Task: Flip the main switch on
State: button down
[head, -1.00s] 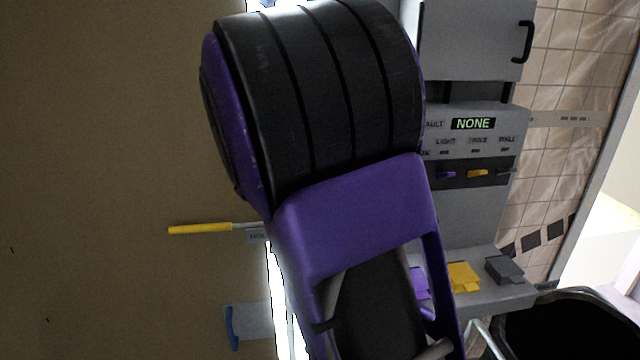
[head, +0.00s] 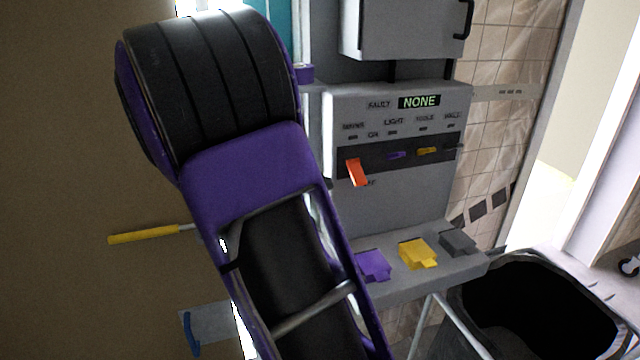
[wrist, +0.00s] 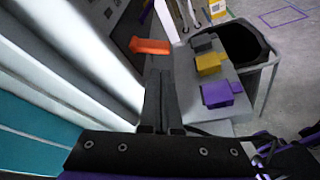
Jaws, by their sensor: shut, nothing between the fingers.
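The main switch is an orange-red lever (head: 356,172) at the left end of the dark strip on the grey panel (head: 400,200). It hangs down and slightly right, toward a partly covered label ending in "F". In the wrist view the same orange lever (wrist: 150,46) lies just beyond and slightly left of my fingertips. My gripper (wrist: 160,73) is shut and empty, its fingers together. A gap or contact with the lever cannot be told. In the head view my arm hides the gripper.
Purple (head: 396,155) and yellow (head: 427,151) small switches sit right of the lever. A display (head: 419,101) reads NONE. Below, a shelf holds purple (head: 373,266), yellow (head: 418,253) and grey (head: 458,242) blocks. A black bin (head: 540,310) stands at lower right. A grey box (head: 400,28) hangs above.

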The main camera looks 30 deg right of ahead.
aim_at(357, 174)
jog(key=x, duration=0.7)
jog(key=shift+d, duration=0.1)
